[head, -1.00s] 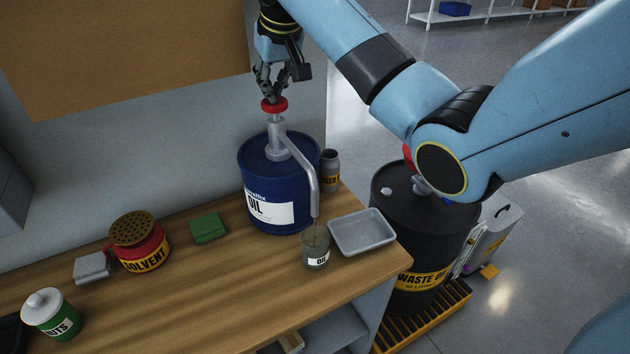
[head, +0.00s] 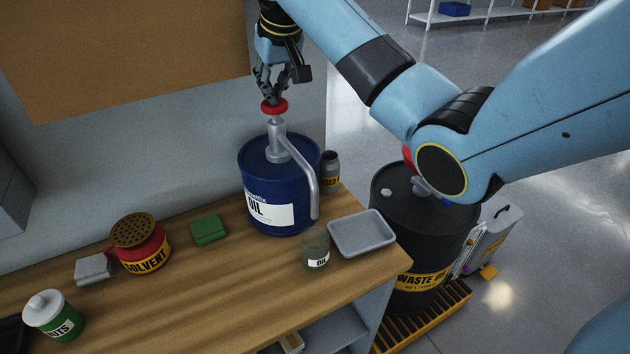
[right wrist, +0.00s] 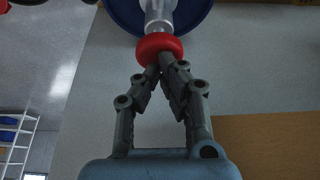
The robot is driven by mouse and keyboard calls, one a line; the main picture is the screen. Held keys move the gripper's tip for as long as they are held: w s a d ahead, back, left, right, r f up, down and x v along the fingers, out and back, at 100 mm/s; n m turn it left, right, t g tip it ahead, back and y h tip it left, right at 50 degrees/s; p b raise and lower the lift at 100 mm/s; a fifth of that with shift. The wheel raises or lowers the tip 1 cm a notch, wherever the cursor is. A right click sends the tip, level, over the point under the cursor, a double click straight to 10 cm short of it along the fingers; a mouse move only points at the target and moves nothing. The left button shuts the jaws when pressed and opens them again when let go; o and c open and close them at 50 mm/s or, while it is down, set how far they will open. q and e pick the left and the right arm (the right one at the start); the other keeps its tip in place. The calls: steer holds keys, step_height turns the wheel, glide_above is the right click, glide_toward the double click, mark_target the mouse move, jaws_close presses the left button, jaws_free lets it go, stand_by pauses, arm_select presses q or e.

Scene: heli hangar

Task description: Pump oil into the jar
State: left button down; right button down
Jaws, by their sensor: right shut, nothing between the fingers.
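The blue oil drum (head: 257,172) stands on the workbench with a grey pump (head: 277,145) upright on its lid. The pump's red knob (head: 274,107) is on top, and it also shows in the right wrist view (right wrist: 158,46). My right gripper (head: 272,97) is shut and empty, with its fingertips together at the top of the knob, seemingly touching it. The pump's spout bends down to the right and ends above the small jar (head: 316,248). The jar stands upright, labelled, with dark contents. No stream shows between spout and jar. My left gripper is out of view.
A grey tray (head: 362,233) lies right of the jar, and a small dark bottle (head: 330,172) stands behind. A green block (head: 208,229), solvent can (head: 141,244) and nuts jar (head: 53,313) stand left. A black waste oil drum (head: 418,230) stands beyond the bench's right edge.

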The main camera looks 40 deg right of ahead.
steer(key=shift+r, duration=1.8)
steer(key=shift+f, duration=0.2)
steer(key=shift+f, duration=2.55)
steer(key=shift+r, duration=2.75)
steer(key=shift+f, duration=0.15)
